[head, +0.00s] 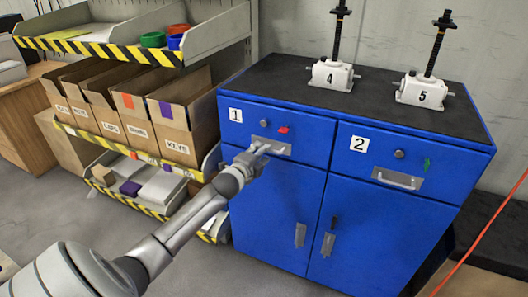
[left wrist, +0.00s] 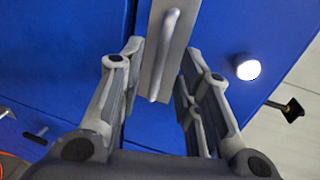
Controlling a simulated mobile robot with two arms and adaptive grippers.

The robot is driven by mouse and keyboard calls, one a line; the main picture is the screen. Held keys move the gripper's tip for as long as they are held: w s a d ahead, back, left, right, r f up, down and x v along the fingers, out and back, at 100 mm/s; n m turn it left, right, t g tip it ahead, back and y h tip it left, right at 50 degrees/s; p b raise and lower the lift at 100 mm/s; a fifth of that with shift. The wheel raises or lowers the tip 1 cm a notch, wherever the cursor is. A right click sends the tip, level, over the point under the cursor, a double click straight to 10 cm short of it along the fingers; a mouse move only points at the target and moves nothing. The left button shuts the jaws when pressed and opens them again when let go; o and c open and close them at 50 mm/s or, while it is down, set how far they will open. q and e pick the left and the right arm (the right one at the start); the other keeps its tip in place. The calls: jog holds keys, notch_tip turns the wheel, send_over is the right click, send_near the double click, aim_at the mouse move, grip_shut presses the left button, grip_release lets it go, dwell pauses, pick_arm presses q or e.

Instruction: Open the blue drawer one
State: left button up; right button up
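Blue drawer one (head: 308,142) is the upper left drawer of a blue cabinet, marked with a label "1" (head: 235,115). It looks closed, flush with the front. Its metal handle (head: 283,149) is partly covered by my left gripper (head: 257,154) in the head view. In the left wrist view the handle bar (left wrist: 167,45) lies between the two fingers of my left gripper (left wrist: 161,52). The fingers are apart, with gaps on both sides of the bar. A round knob (head: 264,123) and a red marker (head: 283,129) sit above the handle. My right gripper is out of view.
Drawer two (head: 383,188) with a green marker is to the right and looks closed. Two cabinet doors (head: 276,218) are below. White screw jacks 4 (head: 332,75) and 5 (head: 424,93) stand on the black top. A shelf with cardboard boxes (head: 172,115) is at left.

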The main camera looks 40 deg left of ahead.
pick_arm(q)
jog(key=shift+x, duration=1.45)
grip_shut()
